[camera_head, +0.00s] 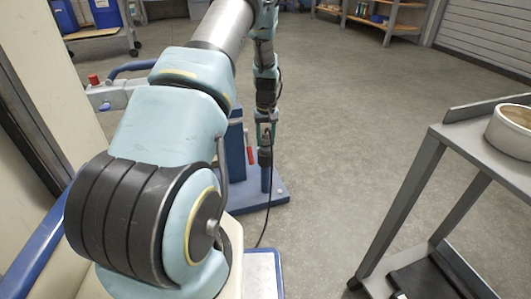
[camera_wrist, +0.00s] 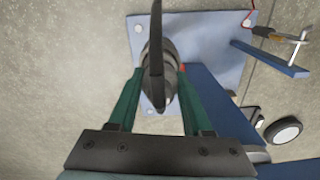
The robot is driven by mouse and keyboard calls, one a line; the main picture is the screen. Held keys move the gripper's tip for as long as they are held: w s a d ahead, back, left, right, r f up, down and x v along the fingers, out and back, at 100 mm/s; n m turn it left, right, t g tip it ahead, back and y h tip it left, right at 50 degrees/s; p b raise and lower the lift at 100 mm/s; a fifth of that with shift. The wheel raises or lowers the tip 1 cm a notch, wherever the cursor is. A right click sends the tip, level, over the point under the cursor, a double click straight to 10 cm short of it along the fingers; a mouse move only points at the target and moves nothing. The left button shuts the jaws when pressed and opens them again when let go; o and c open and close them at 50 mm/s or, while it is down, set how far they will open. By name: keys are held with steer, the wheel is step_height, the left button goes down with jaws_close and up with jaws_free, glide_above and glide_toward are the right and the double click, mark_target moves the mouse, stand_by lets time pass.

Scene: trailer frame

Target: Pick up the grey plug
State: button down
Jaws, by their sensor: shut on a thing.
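The grey plug (camera_head: 265,157) hangs below my gripper (camera_head: 266,127) in the head view, over the blue base plate. In the wrist view the plug (camera_wrist: 159,88) sits between the two green fingers of my gripper (camera_wrist: 160,75), which are shut on it. A black cable (camera_wrist: 156,30) runs from the plug toward the top of the wrist view. In the head view a thin cable (camera_head: 268,205) hangs down to the floor. The fingertips are small in the head view, and the plug's far side is hidden in the wrist view.
A blue post and base plate (camera_head: 277,190) of the trailer frame stand close below, with a red handle (camera_head: 250,156) beside them. A grey cart (camera_head: 455,135) carrying a round container (camera_head: 514,143) stands at the right. Open floor (camera_head: 350,110) lies between.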

step_height(320, 180, up, 10)
steer(key=p, duration=0.3)
stand_by(0.3)
stand_by(0.5)
